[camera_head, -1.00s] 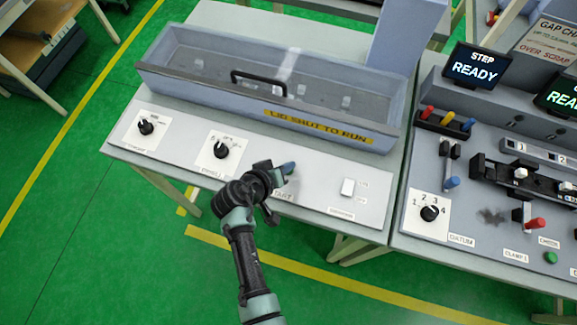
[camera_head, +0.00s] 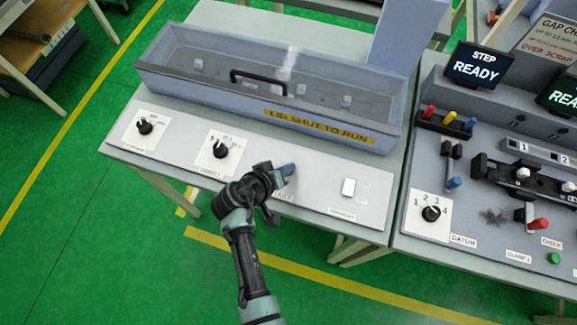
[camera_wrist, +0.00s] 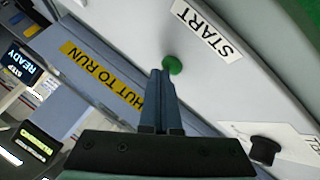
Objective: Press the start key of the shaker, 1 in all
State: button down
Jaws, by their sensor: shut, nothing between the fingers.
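The shaker (camera_head: 270,80) is a grey-blue tray-like box with a clear lid and a black handle, and a sloped control panel in front. Its start key is a green round button, seen in the wrist view (camera_wrist: 173,65) beside the START label (camera_wrist: 206,32). My gripper (camera_wrist: 165,75) is shut and empty, with its fingertips right at the lower edge of the green key in that view. Whether they touch it I cannot tell. In the head view my gripper (camera_head: 289,168) hides the key and part of the START label.
Two black knobs (camera_head: 145,127) (camera_head: 220,150) sit left of my gripper on the panel. A second bench with levers and a READY screen (camera_head: 476,67) stands further right.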

dwell(0.3)
jog(key=shift+r+p, duration=0.8)
jog(key=shift+r, duration=0.05)
jog(key=shift+r, duration=0.1)
notch_tip(320, 180, up, 5)
jog(key=p, duration=0.4)
dwell(0.7)
